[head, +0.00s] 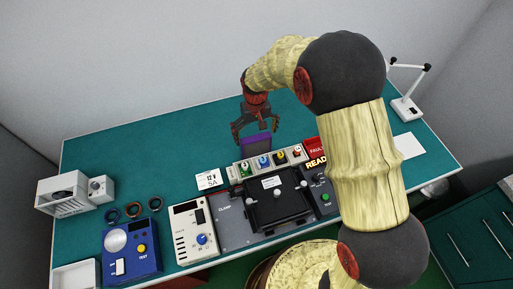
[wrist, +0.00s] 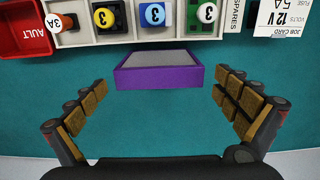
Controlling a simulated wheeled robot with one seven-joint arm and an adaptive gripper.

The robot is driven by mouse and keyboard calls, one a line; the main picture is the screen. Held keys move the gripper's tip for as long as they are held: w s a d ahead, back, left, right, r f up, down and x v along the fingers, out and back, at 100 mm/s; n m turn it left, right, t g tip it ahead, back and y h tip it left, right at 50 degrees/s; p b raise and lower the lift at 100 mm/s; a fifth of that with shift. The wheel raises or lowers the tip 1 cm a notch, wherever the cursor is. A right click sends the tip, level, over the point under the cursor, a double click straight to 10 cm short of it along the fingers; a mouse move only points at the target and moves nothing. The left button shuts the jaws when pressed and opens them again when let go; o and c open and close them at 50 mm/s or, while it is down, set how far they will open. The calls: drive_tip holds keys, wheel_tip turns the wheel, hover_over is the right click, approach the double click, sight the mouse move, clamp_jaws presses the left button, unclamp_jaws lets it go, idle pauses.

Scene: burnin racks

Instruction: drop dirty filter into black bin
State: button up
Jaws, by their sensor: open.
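My gripper (head: 254,129) is open and empty above the back middle of the green table. In the wrist view its padded fingers (wrist: 160,92) stand wide apart. A purple-framed block with a grey face (wrist: 160,76) lies just beyond the fingertips, centred between them and not touching either. It also shows in the head view (head: 256,142) under the gripper. I cannot tell whether it is the dirty filter; no other filter is plain in view. I do not make out a black bin.
Behind the purple block in the wrist view is a spares rack (wrist: 180,32) with several coloured fuses. In the head view a black clamp fixture (head: 278,203), a white meter (head: 193,230), a blue tester (head: 131,248) and a vented white box (head: 62,194) occupy the front. The table's back left is clear.

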sight(256, 148)
wheel_tip(256, 148, down, 10)
drive_tip(key=shift+w+r+b, duration=0.1)
drive_tip(key=shift+b, duration=0.3)
drive_tip(key=shift+c, duration=0.7)
drive_tip(key=c, duration=1)
drive_tip(key=shift+o, duration=0.2)
